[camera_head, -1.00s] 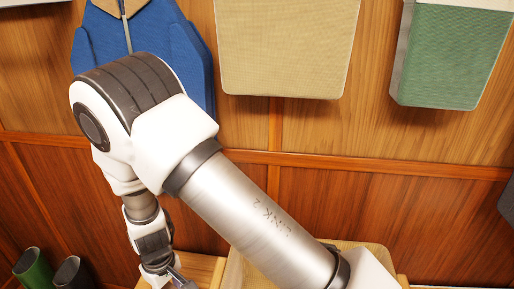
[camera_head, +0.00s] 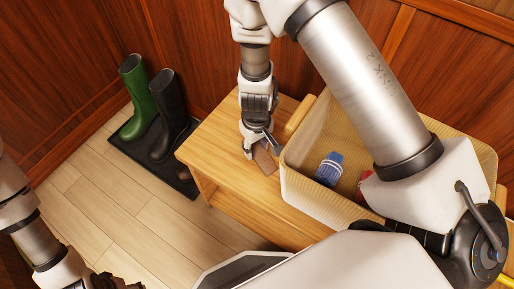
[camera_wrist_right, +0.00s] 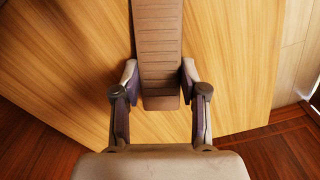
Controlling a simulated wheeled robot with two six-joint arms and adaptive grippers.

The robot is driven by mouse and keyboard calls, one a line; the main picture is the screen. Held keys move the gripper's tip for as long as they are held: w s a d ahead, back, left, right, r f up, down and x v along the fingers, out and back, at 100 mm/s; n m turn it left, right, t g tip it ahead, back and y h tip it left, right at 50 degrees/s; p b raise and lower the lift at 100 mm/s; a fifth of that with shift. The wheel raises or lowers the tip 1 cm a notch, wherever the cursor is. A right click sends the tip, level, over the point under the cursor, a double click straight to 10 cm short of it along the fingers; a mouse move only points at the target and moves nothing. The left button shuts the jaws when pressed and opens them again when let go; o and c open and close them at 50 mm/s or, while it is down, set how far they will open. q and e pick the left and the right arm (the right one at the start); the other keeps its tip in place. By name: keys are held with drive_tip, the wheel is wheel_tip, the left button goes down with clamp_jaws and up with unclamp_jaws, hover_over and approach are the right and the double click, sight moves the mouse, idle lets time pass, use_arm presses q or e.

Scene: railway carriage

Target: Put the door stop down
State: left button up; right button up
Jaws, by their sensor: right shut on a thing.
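The door stop (camera_head: 265,160) is a brown wedge at the right gripper's fingertips, over the light wooden bench (camera_head: 227,150). In the right wrist view the door stop (camera_wrist_right: 158,45) is long and ridged, running away between the two fingers. My right gripper (camera_head: 262,149) points down and is shut on it; the fingers (camera_wrist_right: 159,75) also show on either side of it in the wrist view. The door stop is at or just above the bench top; I cannot tell if it touches. My left gripper (camera_head: 108,282) is partly in view at the bottom left; its jaws are unclear.
A woven basket (camera_head: 297,187) with a blue-and-white knitted item (camera_head: 329,168) and something red stands right of the gripper. Green (camera_head: 137,95) and black (camera_head: 168,115) boots stand on a dark floor tray (camera_head: 128,150) at left. The bench's left end is clear.

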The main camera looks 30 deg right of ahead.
drive_tip(key=shift+r, duration=0.1)
drive_tip(key=shift+f, duration=0.25)
drive_tip(key=o, duration=1.2)
drive_tip(key=shift+c, duration=0.2)
drive_tip(key=shift+r, duration=0.1)
